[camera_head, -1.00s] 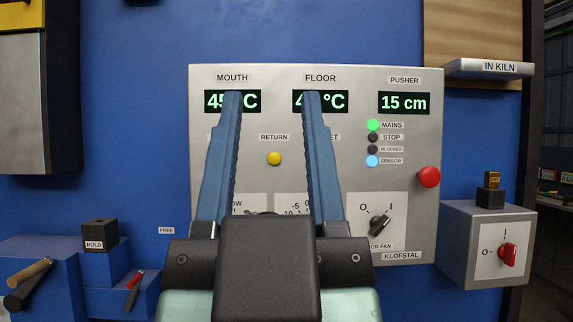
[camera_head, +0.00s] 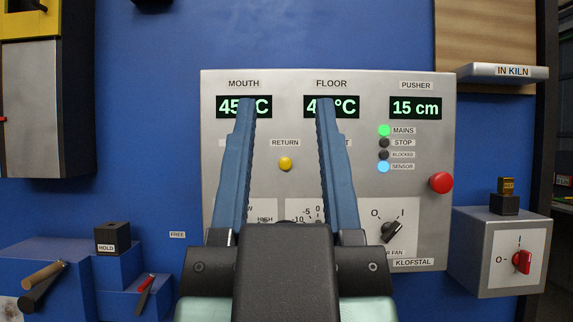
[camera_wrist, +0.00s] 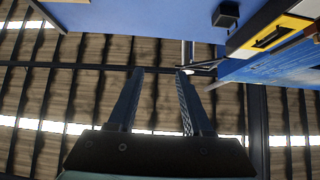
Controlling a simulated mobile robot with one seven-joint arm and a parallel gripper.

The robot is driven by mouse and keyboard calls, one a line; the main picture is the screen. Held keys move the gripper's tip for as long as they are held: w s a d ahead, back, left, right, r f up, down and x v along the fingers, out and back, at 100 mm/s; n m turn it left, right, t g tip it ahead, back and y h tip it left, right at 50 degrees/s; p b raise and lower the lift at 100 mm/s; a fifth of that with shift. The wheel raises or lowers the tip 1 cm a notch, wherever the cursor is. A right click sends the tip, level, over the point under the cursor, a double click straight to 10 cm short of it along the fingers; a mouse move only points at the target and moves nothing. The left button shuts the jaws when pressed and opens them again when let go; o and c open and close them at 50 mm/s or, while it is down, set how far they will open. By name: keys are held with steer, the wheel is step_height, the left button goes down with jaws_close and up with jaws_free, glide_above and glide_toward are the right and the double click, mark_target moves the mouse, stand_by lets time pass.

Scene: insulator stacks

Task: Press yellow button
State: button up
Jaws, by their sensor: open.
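The yellow button (camera_head: 285,164) sits on the grey control panel (camera_head: 420,215), just under the RETURN label, in the head view. My gripper (camera_head: 285,102) is open, its two blue fingers pointing up in the picture on either side of the button. The fingers overlap parts of the MOUTH and FLOOR displays. No contact with the button shows, and the depth gap to the panel is hard to tell. In the wrist view my gripper (camera_wrist: 160,72) is open and empty, and the button is not seen there.
A red button (camera_head: 440,183) sits at the panel's right edge. A black rotary switch (camera_head: 391,231) is below it to the left. A grey box with a red switch (camera_head: 522,262) stands at right. Blue blocks with handles (camera_head: 55,255) are at lower left.

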jaws_close()
stand_by(1.7)
